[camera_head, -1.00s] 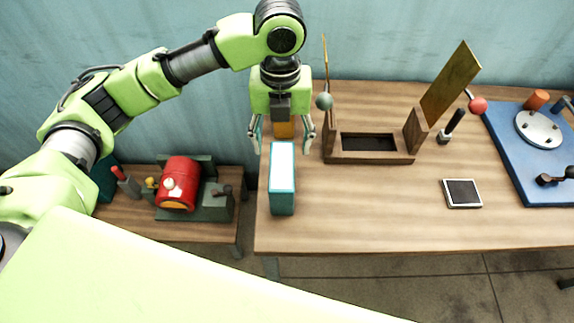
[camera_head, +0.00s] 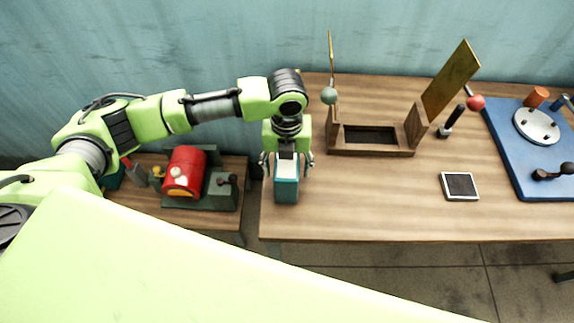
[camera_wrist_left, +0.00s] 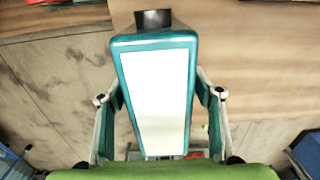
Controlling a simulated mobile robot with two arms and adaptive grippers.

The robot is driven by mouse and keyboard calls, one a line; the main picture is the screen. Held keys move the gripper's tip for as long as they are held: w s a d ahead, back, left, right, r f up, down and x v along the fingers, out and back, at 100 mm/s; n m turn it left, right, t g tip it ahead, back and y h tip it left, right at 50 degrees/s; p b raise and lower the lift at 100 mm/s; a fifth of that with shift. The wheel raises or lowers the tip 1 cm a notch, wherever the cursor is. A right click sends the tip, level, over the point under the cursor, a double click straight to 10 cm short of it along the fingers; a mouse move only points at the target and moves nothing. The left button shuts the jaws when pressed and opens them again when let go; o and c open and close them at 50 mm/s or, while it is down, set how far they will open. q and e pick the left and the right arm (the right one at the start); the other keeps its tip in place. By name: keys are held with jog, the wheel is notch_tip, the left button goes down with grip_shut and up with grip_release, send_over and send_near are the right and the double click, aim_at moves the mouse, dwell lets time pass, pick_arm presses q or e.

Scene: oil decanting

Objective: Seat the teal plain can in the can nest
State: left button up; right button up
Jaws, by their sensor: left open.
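The teal can (camera_head: 286,190) stands upright at the left end of the wooden table, with a white panel on it. My left gripper (camera_head: 287,168) is over the can, with one finger on each side. In the left wrist view the can (camera_wrist_left: 157,90) fills the middle, between the open fingers (camera_wrist_left: 160,98); a dark cap shows at its far end. Gaps show beside the can near the fingertips. The likely can nest, a wooden frame with a dark recess (camera_head: 371,153), stands empty to the right. My right gripper is not in view.
A green ball on a rod (camera_head: 329,95) and a tilted brass plate (camera_head: 451,80) rise by the frame. A small framed dark pad (camera_head: 460,186) and a blue board (camera_head: 530,180) lie farther right. A red drum (camera_head: 185,171) stands on the lower left table.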

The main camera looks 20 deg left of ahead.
pick_arm(q)
grip_shut()
jog(key=shift+r, duration=0.1)
jog(key=shift+w+r, duration=0.1)
